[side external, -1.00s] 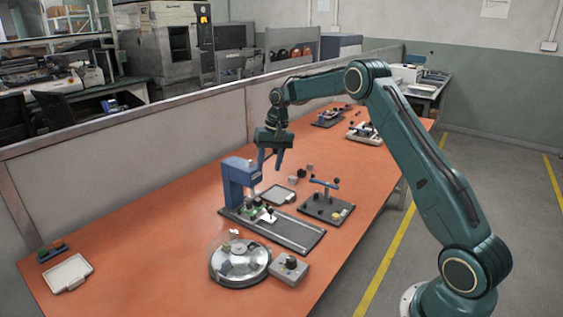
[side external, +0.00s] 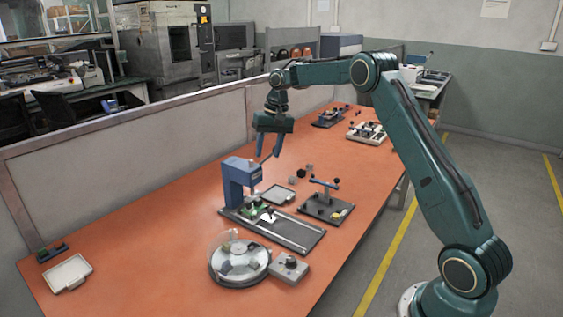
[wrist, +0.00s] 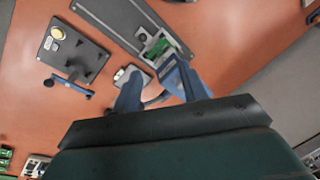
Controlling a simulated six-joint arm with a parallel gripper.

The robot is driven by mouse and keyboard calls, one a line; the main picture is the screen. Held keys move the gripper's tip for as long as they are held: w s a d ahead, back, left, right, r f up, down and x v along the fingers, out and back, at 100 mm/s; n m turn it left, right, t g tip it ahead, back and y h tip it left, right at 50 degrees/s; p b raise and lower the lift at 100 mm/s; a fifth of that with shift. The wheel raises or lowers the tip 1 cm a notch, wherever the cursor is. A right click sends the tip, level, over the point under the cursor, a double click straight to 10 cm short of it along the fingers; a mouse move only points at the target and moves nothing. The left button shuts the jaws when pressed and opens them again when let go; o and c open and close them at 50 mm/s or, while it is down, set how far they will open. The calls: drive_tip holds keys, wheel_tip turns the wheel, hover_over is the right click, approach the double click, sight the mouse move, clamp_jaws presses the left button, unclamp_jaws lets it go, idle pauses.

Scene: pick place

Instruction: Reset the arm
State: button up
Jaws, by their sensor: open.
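My gripper (side external: 269,146) hangs above the orange table, pointing down, behind and above the blue press-like fixture (side external: 237,180). Its two blue fingers are spread with nothing between them. In the wrist view my gripper (wrist: 160,90) shows its two fingers apart. The blue fixture stands on a long grey rail base (side external: 292,235) and lies beyond the fingers in the wrist view. A small grey tray (side external: 279,194) sits on the table below my gripper, with small dark and grey blocks (side external: 301,173) beside it.
A dark plate with a blue-handled clamp (side external: 325,205) stands right of the tray. A round clear-rimmed turntable (side external: 239,262) and a grey control box (side external: 289,267) are in front. A white tray (side external: 68,273) lies at the left end. A partition (side external: 130,160) runs along the back edge.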

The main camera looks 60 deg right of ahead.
drive_tip(key=s+a+r+n+t+h, duration=0.1)
drive_tip(key=s+a+r+n+t, duration=0.15)
drive_tip(key=s+a+r, duration=1.25)
drive_tip(key=s+a+f+n+t, duration=0.1)
drive_tip(key=s+a+f+n, duration=0.1)
drive_tip(key=s, duration=0.9)
drive_tip(key=s+a+f+n, duration=0.1)
drive_tip(key=s+f+n, duration=0.1)
drive_tip(key=s, duration=0.9)
drive_tip(key=shift+s+a+f+t+h, duration=0.25)
drive_tip(key=shift+a+f+t+h, duration=0.15)
drive_tip(key=shift+f, duration=0.15)
